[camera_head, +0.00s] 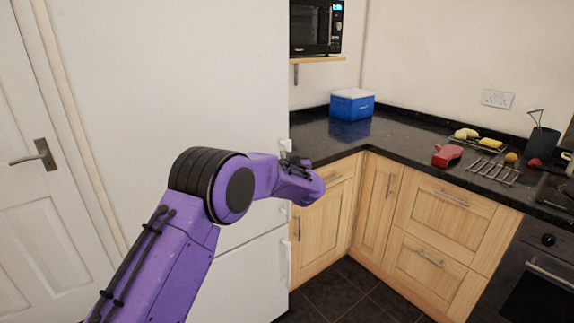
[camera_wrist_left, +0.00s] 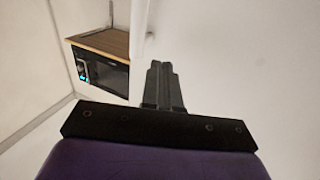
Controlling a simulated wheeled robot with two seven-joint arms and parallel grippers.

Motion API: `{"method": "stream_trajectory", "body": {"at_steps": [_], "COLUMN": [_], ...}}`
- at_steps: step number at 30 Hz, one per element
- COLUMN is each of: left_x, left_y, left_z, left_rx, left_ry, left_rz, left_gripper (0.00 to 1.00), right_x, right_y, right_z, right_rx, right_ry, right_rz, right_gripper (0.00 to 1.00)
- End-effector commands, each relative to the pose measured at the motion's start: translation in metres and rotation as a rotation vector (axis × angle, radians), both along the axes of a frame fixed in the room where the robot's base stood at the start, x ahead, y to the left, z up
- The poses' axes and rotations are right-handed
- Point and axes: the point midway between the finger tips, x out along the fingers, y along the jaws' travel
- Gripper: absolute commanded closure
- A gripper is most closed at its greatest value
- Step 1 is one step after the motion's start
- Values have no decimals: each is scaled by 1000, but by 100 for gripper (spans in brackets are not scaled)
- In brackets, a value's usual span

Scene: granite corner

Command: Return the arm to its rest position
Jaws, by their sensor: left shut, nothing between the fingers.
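My left arm is purple with a dark ringed joint and reaches up from the bottom left in the head view. Its end, with the left gripper (camera_head: 297,163), is in front of the white fridge (camera_head: 235,75), near the fridge's right edge. The gripper's fingers are small and partly hidden there. In the left wrist view the two dark fingers of the left gripper (camera_wrist_left: 163,85) are together, with nothing between them. My right gripper is not in view.
A black counter (camera_head: 400,145) with wooden cupboards stands on the right. It holds a blue cool box (camera_head: 352,105), a red object (camera_head: 447,155) and a metal rack (camera_head: 494,170). A microwave (camera_head: 316,27) sits on a shelf above. A white door (camera_head: 40,190) is at left.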

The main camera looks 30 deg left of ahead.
Motion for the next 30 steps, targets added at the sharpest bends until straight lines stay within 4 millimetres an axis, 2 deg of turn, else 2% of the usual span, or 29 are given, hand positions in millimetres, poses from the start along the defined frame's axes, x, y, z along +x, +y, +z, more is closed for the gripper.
{"method": "stream_trajectory", "body": {"at_steps": [3,10,14,17,18,20,21,23,24,26,27,29,30], "left_x": [-8,-9,-9,-30,-42,-62,-79,-108,-131,-168,-195,-239,-270], "left_y": [-8,-11,-13,-31,-39,-51,-59,-70,-78,-90,-98,-108,-115], "left_z": [-1,-1,-4,-63,-93,-136,-166,-209,-238,-277,-301,-333,-351], "left_rx": [1,-5,-86,-192,-228,-281,-317,-372,-409,-467,-504,-559,-595], "left_ry": [2,-3,-106,-124,-101,-57,-19,48,99,178,236,325,390], "left_rz": [0,0,-16,-91,-117,-151,-169,-194,-207,-222,-227,-231,-230], "left_gripper": [100,100,100,100,100,100,100,100,100,100,100,100,100], "right_x": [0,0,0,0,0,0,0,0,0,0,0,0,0], "right_y": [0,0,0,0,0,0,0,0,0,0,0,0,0], "right_z": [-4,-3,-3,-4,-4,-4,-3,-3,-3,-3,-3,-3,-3], "right_rx": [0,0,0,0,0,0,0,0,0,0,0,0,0], "right_ry": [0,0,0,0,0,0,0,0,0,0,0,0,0], "right_rz": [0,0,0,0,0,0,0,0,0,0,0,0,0], "right_gripper": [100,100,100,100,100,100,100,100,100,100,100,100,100]}}
